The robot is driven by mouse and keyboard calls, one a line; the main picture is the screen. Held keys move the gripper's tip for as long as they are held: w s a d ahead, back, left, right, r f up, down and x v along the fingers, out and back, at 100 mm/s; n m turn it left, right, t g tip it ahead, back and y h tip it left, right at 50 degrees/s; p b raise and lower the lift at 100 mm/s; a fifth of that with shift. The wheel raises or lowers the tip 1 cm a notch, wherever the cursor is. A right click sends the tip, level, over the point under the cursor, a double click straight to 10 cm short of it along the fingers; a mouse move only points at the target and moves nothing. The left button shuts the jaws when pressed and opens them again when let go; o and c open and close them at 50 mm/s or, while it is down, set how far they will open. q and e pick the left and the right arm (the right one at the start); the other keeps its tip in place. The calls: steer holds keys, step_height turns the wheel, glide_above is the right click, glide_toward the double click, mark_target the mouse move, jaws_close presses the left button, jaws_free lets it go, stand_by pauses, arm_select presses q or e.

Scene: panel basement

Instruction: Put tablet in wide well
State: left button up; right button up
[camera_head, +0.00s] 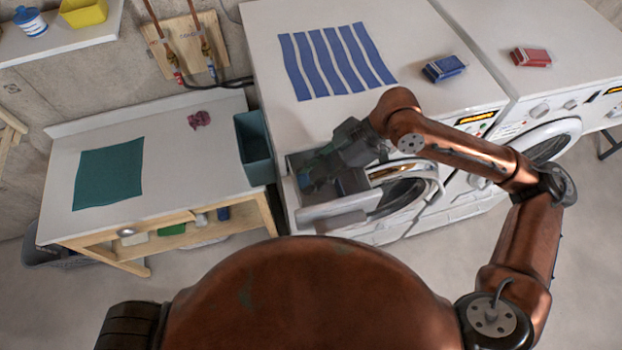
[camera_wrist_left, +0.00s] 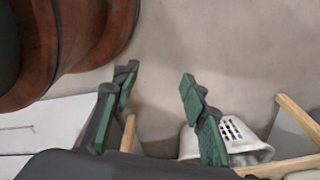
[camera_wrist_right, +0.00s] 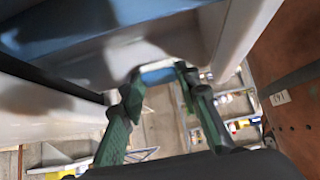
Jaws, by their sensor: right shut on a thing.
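My right gripper (camera_head: 312,178) is down at the open detergent drawer (camera_head: 345,209) of the left washing machine. In the right wrist view the gripper (camera_wrist_right: 158,78) is shut on a small blue and pale piece, which looks like the tablet (camera_wrist_right: 158,73). In the head view the gripper hides most of the tablet. The drawer has grey compartments; the arm covers part of them, so I cannot tell which compartment the tablet is over or whether it touches the floor. My left gripper (camera_wrist_left: 150,95) is open and empty in the left wrist view, and out of the head view.
A teal bin (camera_head: 254,146) stands left of the drawer, close to my right gripper. A blue box (camera_head: 444,68) and a striped cloth (camera_head: 337,62) lie on the machine top; a red box (camera_head: 531,57) is farther right. The washer door (camera_head: 408,192) hangs open beside the drawer.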

steer(key=shift+s+f, duration=0.15)
steer(key=shift+f, duration=1.15)
step_height(320, 180, down, 3)
steer(key=shift+f+p, duration=0.15)
steer(key=shift+p, duration=0.35)
arm_select(q)
steer(key=shift+w+r, duration=0.65)
steer(key=shift+w, duration=0.2)
steer(key=shift+s, duration=0.25)
arm_select(e)
steer(key=shift+f, duration=0.1)
arm_select(q)
steer(key=shift+s, duration=0.25)
arm_select(e)
steer(key=o, duration=1.1)
steer(key=shift+c, duration=0.2)
arm_select(q)
step_height(320, 180, down, 2)
steer(key=shift+w+f+b, duration=0.1)
steer(key=shift+f+b, duration=0.15)
steer(key=shift+b, duration=1)
arm_select(e)
steer(key=v, duration=1.2)
